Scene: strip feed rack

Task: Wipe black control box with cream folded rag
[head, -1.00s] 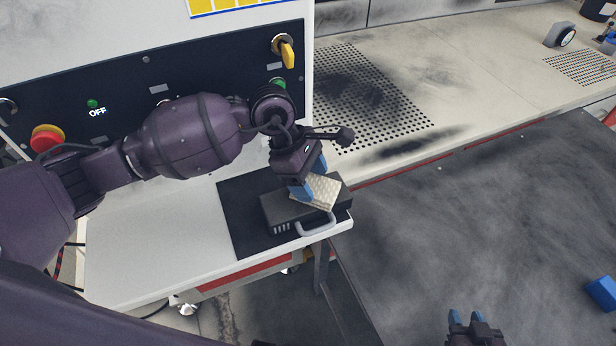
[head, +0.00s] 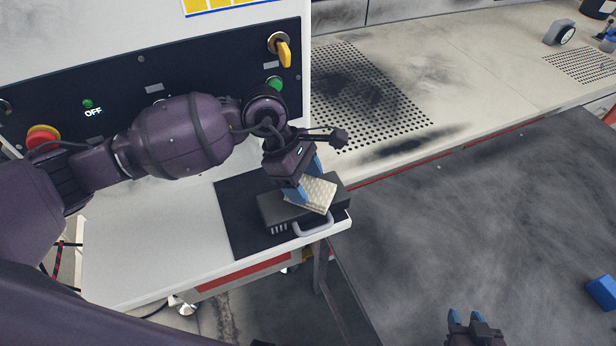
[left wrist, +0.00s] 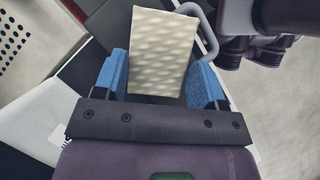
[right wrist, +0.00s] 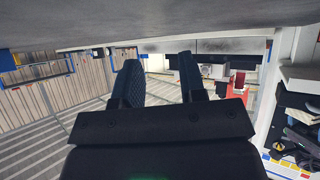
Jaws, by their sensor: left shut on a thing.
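The black control box (head: 270,212) lies on a black mat (head: 234,236) on the white shelf, its grey handle (head: 314,229) toward the front edge. The cream folded rag (head: 318,194) is on top of the box, toward its right part. My left gripper (head: 309,184) is shut on the rag from above; its blue fingers sit at the rag's two sides, as the left wrist view (left wrist: 164,85) also shows. The rag (left wrist: 160,50) looks textured and flat there. My right gripper (head: 467,318) is at the bottom of the head view, empty, its fingers (right wrist: 158,85) apart.
Behind the shelf is a panel with a red-and-yellow button (head: 42,138), a yellow switch (head: 284,52) and a green button (head: 274,84). A perforated, smudged bench (head: 460,80) runs to the right. A blue block (head: 603,292) lies on the dark surface at right.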

